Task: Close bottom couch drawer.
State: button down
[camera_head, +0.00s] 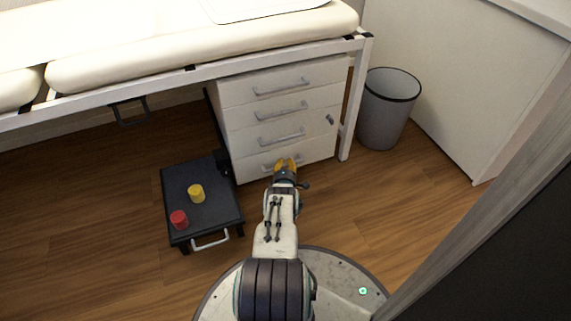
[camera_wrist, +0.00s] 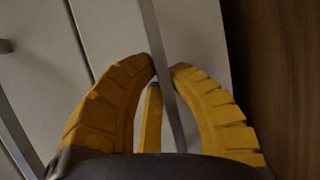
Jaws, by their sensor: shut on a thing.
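The white drawer unit stands under the couch (camera_head: 210,60) and has several drawers stacked in it, each with a grey bar handle. The bottom drawer (camera_head: 250,171) looks flush or nearly flush with the drawers above it; I cannot tell if a small gap is left. My gripper (camera_head: 287,163) is at the bottom drawer's handle, its yellow fingers in front of the drawer face. In the wrist view the yellow fingers (camera_wrist: 164,72) close around the grey handle bar (camera_wrist: 163,50), which passes between their tips. The part of the handle behind the fingers is hidden.
A low black stool (camera_head: 215,215) with a red cup (camera_head: 179,219) and a yellow cup (camera_head: 196,193) stands left of my arm. A grey bin (camera_head: 383,115) stands right of the drawer unit. Wooden floor (camera_head: 400,195) is clear on the right.

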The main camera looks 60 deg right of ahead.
jog(key=c, duration=1.1)
grip_release()
jog(key=shift+a, duration=0.2)
jog(key=shift+v, duration=5.85)
jog(key=shift+s+a, duration=0.1)
jog(key=shift+s, duration=0.05)
